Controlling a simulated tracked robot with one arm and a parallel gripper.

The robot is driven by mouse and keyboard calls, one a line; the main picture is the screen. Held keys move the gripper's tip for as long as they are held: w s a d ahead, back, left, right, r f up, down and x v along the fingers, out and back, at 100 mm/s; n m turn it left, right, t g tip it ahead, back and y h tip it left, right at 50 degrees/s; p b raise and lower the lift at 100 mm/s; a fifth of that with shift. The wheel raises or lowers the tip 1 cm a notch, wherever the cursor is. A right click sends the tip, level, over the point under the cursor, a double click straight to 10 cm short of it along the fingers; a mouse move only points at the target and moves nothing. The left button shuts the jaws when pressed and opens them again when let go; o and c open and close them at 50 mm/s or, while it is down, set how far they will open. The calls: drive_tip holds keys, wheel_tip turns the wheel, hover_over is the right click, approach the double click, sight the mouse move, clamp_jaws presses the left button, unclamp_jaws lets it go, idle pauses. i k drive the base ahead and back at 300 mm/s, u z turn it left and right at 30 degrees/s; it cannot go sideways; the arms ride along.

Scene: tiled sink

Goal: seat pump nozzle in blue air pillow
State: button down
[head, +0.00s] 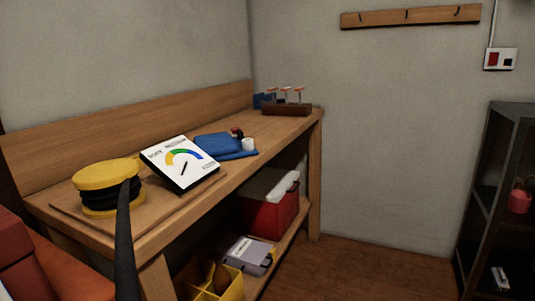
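The blue air pillow (210,142) lies flat on the wooden bench, past the gauge board. A short white cylinder (248,144) and a small dark and red piece (237,132) are at its right side; I cannot tell whether they are attached to it. A yellow and black bellows pump (106,187) stands on a board at the near end of the bench. A black hose-like strip (124,235) runs from beside the pump down past the bench's front edge. I cannot make out a nozzle. My gripper is not in view.
A tilted gauge board (180,164) stands between pump and pillow. A rack (287,109) stands at the bench's far end. Below are a red box (268,213) and a yellow bin (224,284). A dark shelf (490,170) stands right. Floor (360,270) is clear between.

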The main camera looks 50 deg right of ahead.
sight(249, 148)
drive_tip(key=z, duration=1.7)
drive_tip(key=i, duration=2.5)
drive_tip(key=u, duration=2.15)
